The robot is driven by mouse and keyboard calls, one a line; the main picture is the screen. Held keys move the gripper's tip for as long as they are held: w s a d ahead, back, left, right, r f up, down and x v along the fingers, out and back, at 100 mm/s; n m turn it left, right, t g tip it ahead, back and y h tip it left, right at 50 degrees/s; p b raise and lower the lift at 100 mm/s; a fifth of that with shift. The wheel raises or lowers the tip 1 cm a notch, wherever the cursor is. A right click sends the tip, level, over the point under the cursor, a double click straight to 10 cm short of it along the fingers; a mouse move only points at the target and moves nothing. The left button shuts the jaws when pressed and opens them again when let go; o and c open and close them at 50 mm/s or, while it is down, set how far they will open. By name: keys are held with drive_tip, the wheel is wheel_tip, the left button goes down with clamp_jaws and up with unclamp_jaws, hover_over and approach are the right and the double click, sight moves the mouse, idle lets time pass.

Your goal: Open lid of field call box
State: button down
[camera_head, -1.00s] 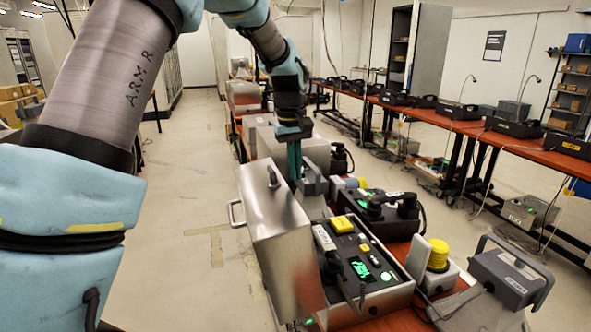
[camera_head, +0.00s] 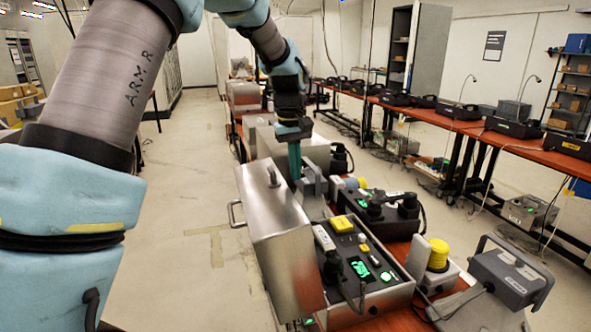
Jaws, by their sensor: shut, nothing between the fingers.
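The field call box (camera_head: 372,305) is a metal case on the red-brown table in the foreground. Its panel shows a yellow button, green-lit display and black handset. Its silver lid (camera_head: 268,232) stands raised on the left side of the case, leaning slightly outward, with a handle on its outer face. My gripper (camera_head: 295,177) points down just beyond the lid's far upper edge. Its teal fingers are shut with nothing between them. The fingertips are close to the lid and a grey bracket-like part; I cannot tell whether they touch either.
A second dark phone unit (camera_head: 385,215) stands behind the box. A yellow-topped device (camera_head: 438,255) and a grey handled unit (camera_head: 508,280) are to the right. A closed metal case (camera_head: 305,148) stands beyond my gripper. The floor on the left is clear.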

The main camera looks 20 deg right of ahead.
drive_tip(key=c, duration=0.9)
unclamp_jaws()
drive_tip(key=shift+r, duration=0.1)
drive_tip(key=r+b, duration=0.1)
drive_tip(key=r, duration=0.2)
drive_tip(key=r+b, duration=0.1)
drive_tip(key=r, duration=0.6)
drive_tip(key=shift+a+r+b, duration=0.3)
drive_tip(key=shift+a+b, duration=0.1)
